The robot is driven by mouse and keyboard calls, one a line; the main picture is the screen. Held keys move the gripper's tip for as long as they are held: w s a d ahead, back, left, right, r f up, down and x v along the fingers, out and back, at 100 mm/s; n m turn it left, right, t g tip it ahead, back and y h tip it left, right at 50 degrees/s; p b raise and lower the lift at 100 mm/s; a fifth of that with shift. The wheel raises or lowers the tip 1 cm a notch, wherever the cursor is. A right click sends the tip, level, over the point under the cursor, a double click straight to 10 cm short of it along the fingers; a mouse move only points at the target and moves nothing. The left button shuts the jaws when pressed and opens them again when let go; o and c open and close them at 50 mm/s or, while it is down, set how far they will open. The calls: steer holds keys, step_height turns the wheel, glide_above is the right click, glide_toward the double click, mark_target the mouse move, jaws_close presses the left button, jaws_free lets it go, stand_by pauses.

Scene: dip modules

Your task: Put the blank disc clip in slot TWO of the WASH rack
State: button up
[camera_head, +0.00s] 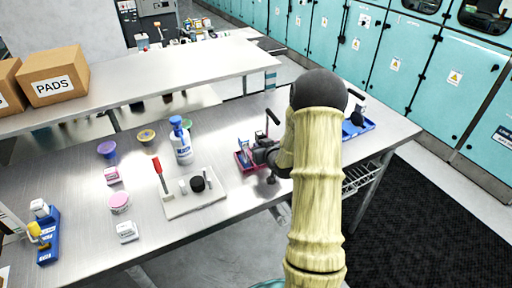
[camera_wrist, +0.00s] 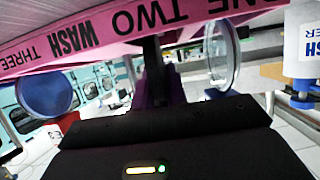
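The pink WASH rack (camera_head: 243,163) stands on the bench beside my gripper (camera_head: 262,153). In the wrist view the WASH rack (camera_wrist: 105,30) spans the top, labelled THREE, WASH, TWO and ONE. A dark upright piece (camera_wrist: 152,62) with purple behind it shows below the TWO label; I cannot tell whether it is a clip or a finger. A clear disc (camera_wrist: 221,55) hangs to its right, near ONE. A blue disc (camera_wrist: 45,94) is at the left, near THREE. My gripper's dark body fills the bottom; its fingertips are not clear. I cannot tell which disc clip is blank.
A white tray (camera_head: 178,208) with small items and a red-handled tool (camera_head: 159,174) lies left of the rack. A blue-white bottle (camera_head: 181,143) stands behind it. Blue racks stand at right (camera_head: 366,126) and far left (camera_head: 48,250). A raised shelf (camera_head: 150,85) runs behind.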

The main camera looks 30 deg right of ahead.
steer(key=shift+o, duration=1.3)
steer(key=shift+a, duration=0.25)
steer(key=shift+a+r, duration=0.1)
steer(key=shift+s+r, duration=0.25)
steer(key=shift+s, duration=0.35)
steer(key=b+v, duration=0.1)
steer(key=v, duration=0.9)
steer(key=shift+s+b, duration=0.35)
steer(key=shift+w+r, duration=0.1)
